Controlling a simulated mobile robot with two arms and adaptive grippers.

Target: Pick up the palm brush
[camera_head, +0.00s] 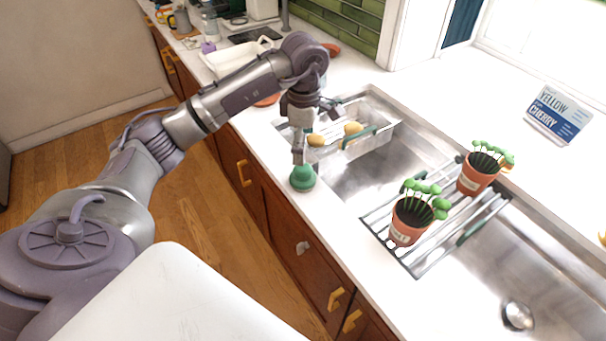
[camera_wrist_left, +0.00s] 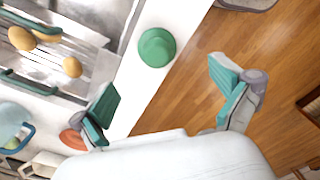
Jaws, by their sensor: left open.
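The palm brush is a green, round, domed thing (camera_head: 303,178) on the white counter strip at the sink's front edge. It also shows in the left wrist view (camera_wrist_left: 157,47), whole and uncovered, above the gap between the fingers. My left gripper (camera_head: 299,156) points down just above the brush in the head view, partly overlapping it. In the wrist view the left gripper's teal-padded fingers (camera_wrist_left: 165,95) are wide apart with nothing between them. I cannot tell the exact height above the brush. My right gripper is not in view.
A clear basket (camera_head: 372,150) with yellow-brown potatoes sits in the sink near the arm. A rack (camera_head: 425,262) over the sink bears two potted plants (camera_head: 411,219) (camera_head: 478,173). A white tub (camera_head: 232,60) stands farther back. Counter right of the brush is clear.

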